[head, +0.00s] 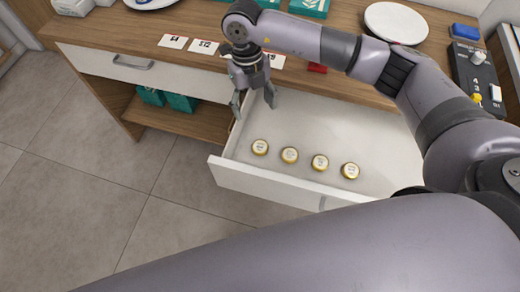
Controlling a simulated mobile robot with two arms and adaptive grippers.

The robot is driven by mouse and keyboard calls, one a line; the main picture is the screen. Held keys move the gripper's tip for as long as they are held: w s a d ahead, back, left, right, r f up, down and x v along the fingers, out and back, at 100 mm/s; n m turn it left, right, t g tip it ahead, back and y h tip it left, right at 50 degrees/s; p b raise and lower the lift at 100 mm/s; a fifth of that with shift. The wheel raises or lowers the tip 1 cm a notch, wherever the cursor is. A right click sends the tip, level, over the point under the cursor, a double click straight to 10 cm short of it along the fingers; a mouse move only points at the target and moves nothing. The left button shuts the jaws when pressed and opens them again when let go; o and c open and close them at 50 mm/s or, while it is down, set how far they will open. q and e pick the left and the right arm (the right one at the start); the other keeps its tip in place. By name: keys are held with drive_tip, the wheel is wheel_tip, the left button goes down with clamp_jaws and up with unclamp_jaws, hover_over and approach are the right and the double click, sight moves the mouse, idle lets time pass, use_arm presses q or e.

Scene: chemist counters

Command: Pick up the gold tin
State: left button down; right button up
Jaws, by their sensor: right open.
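Several small round gold tins with pale labelled lids stand in a row in an open white drawer (262,183). From left to right I see the first tin (260,147), the second (289,155), the third (320,162) and the last (350,170). My right gripper (254,103) points down over the drawer's back left part, fingers apart and empty. In the picture it is above and left of the leftmost tin, apart from it. Its height above the drawer floor is hard to tell. My left gripper is not in view.
The wooden counter (120,33) above the drawer bears paper cards (204,46), a white round plate (396,22) and a dark device with a knob (476,66). A closed drawer (100,63) and a shelf with teal boxes (180,102) are left. My arm covers the drawer's right part.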

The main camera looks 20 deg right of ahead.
wheel_tip(320, 180, down, 4)
drive_tip(key=s+f+p, duration=0.1)
drive_tip(key=p, duration=0.1)
hover_over(260, 146)
drive_tip(key=f, duration=0.5)
drive_tip(key=shift+w+a+f, duration=0.25)
drive_tip(key=shift+w+f, duration=0.05)
drive_tip(key=shift+f, duration=0.1)
drive_tip(key=shift+s+f, duration=0.1)
drive_tip(key=shift+f, duration=0.75)
drive_tip(key=f, duration=0.1)
drive_tip(key=f+p, duration=0.1)
drive_tip(key=f, duration=0.2)
drive_tip(key=shift+s+d+f, duration=0.25)
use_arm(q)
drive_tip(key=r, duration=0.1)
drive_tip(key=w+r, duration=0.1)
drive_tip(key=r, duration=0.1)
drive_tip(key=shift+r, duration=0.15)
use_arm(e)
drive_tip(key=c, duration=1.1)
drive_tip(key=shift+r, duration=0.1)
